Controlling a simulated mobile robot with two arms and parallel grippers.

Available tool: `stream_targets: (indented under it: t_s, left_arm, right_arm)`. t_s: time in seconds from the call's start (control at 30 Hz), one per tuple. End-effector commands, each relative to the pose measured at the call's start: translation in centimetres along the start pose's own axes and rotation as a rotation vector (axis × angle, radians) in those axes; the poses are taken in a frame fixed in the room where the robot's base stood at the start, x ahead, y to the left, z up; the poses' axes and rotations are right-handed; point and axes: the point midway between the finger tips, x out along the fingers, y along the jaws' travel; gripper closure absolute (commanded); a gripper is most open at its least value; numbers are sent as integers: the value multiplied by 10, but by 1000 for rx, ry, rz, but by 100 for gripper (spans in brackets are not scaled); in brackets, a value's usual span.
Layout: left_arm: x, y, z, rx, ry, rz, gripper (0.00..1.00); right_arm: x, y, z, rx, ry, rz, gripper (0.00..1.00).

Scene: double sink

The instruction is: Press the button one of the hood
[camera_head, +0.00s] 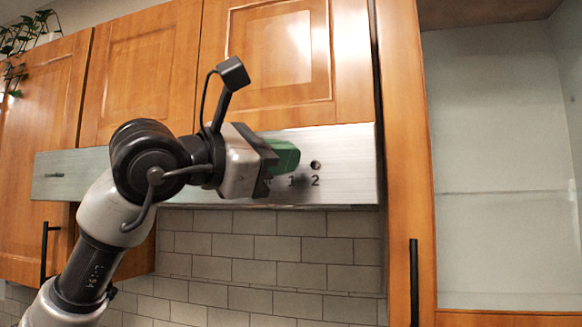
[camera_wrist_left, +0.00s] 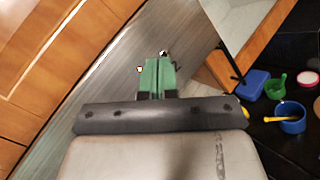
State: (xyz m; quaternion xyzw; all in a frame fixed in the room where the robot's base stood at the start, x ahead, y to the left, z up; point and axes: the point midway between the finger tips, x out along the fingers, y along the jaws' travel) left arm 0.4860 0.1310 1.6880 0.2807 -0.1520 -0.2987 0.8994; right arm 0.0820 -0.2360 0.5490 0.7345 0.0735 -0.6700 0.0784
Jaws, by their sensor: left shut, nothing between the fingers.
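The hood (camera_head: 348,160) is a brushed-metal panel under the wooden cabinets. The labels 1 and 2 are printed on its right part. A small dark round button (camera_head: 316,165) sits above the 2. The button above the 1 is hidden behind my left gripper (camera_head: 290,156). Its green fingers are shut and empty, at the panel just above the 1. In the left wrist view the shut fingers (camera_wrist_left: 157,72) point at the hood's metal face (camera_wrist_left: 118,75), with small dark and light details by their tips. I cannot tell whether they touch it. My right gripper is out of view.
Wooden cabinet doors (camera_head: 275,60) are above the hood, and grey tiles (camera_head: 275,248) below. An open cabinet (camera_head: 500,170) is at the right. In the left wrist view, a blue cup (camera_wrist_left: 290,118) and other small items stand on a dark surface.

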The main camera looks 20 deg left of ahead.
Motion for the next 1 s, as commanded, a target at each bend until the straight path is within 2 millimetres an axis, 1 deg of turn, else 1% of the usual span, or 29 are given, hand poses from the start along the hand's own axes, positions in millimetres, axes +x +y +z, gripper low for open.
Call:
stream_targets:
  t_s: [0.1,0.5,0.67,1.0]
  left_arm:
    - [-10,-6,4,3,-3,2,100]
    - [-41,-23,21,3,-3,1,100]
    - [-45,-24,24,1,-1,1,100]
    - [-45,-24,24,1,-1,1,100]
  right_arm:
    - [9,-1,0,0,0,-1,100]
    - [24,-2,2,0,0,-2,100]
    - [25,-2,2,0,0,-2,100]
    - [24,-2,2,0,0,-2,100]
